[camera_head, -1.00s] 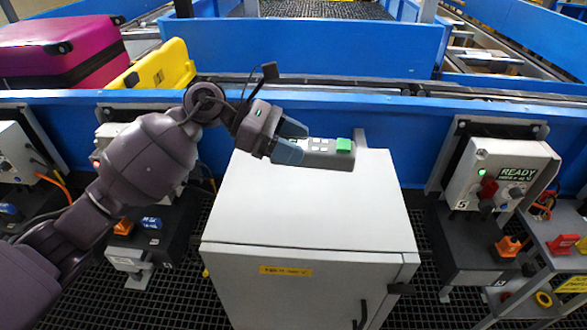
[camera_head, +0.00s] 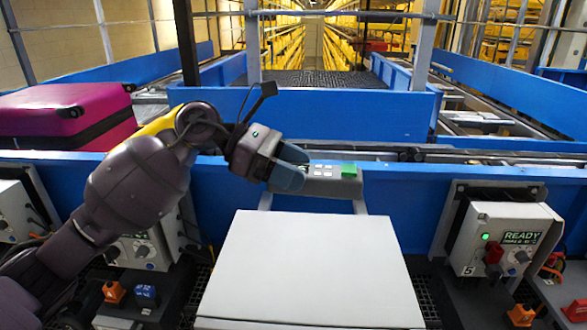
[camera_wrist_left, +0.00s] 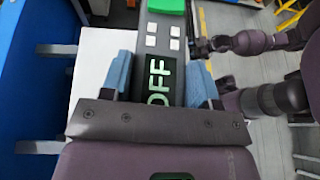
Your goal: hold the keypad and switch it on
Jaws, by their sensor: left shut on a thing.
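The keypad (camera_head: 322,186) is a grey bar with small white keys and a green block (camera_head: 348,170) at its far end. My left gripper (camera_head: 289,170) is shut on its near end and holds it in the air above the back of the white cabinet. In the left wrist view the keypad (camera_wrist_left: 163,22) lies between the two blue fingers (camera_wrist_left: 160,84). Its display (camera_wrist_left: 159,80) reads OFF in pale green letters. My right gripper (camera_wrist_left: 206,46) shows dark and small to the right of the keypad, apart from it in the picture; its fingers are unclear.
The white cabinet top (camera_head: 310,265) is bare. A blue conveyor wall (camera_head: 400,185) runs behind it. A control box (camera_head: 505,240) reading READY stands at the right. A magenta suitcase (camera_head: 60,115) lies at the back left.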

